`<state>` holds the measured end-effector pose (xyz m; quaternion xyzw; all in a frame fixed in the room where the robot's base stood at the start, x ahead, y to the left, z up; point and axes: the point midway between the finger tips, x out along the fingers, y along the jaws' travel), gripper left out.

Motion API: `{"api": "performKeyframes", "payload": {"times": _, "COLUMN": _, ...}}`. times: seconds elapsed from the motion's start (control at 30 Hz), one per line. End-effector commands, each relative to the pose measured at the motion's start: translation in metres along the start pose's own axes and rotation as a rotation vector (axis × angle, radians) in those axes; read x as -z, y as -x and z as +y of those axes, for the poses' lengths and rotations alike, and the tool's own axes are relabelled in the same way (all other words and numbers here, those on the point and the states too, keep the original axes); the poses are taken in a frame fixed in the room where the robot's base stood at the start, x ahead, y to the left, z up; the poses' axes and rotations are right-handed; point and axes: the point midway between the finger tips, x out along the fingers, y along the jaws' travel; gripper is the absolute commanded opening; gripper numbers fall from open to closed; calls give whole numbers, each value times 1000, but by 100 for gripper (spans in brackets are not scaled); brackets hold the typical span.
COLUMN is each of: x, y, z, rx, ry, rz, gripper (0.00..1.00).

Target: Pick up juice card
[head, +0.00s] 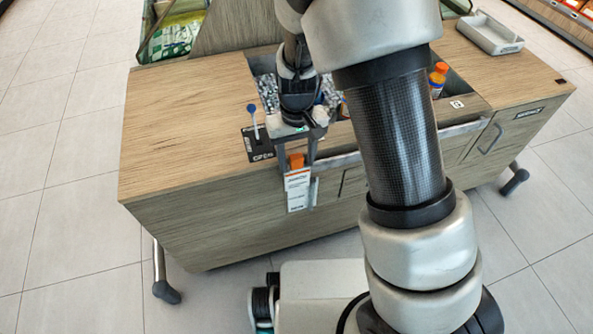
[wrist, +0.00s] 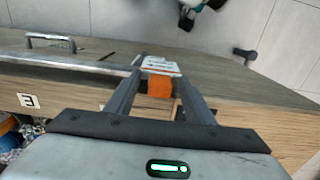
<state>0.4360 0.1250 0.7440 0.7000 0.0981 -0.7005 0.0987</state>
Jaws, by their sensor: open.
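The juice card, a white card (head: 298,190) with an orange top, hangs at the front side of the wooden counter in the head view. In the wrist view its orange part (wrist: 160,86) and white part show between my fingers. My gripper (head: 298,168) points down at the counter's front edge, with one finger on each side of the card. It also shows in the wrist view (wrist: 162,76). The fingers are open, with the orange part apparently narrower than the space between them. Whether either finger touches the card cannot be told.
The wooden counter (head: 180,120) has a recess with bottles, one orange-capped (head: 438,78). A black label plate (head: 258,145) and a small blue-topped stick (head: 252,112) are left of my gripper. A metal handle (head: 490,138) sticks out at right. A grey tray (head: 488,35) stands behind.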

Motion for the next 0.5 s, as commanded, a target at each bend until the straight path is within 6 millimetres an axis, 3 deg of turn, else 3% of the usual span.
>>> {"api": "performKeyframes", "payload": {"times": 0.13, "x": 0, "y": 1, "z": 0, "rx": 0, "ry": 0, "rz": 1, "gripper": 48}}
{"api": "performKeyframes", "payload": {"times": 0.4, "x": 0, "y": 1, "z": 0, "rx": 0, "ry": 1, "rz": 1, "gripper": 5}}
{"api": "performKeyframes", "payload": {"times": 0.5, "x": 0, "y": 1, "z": 0, "rx": 0, "ry": 1, "rz": 1, "gripper": 4}}
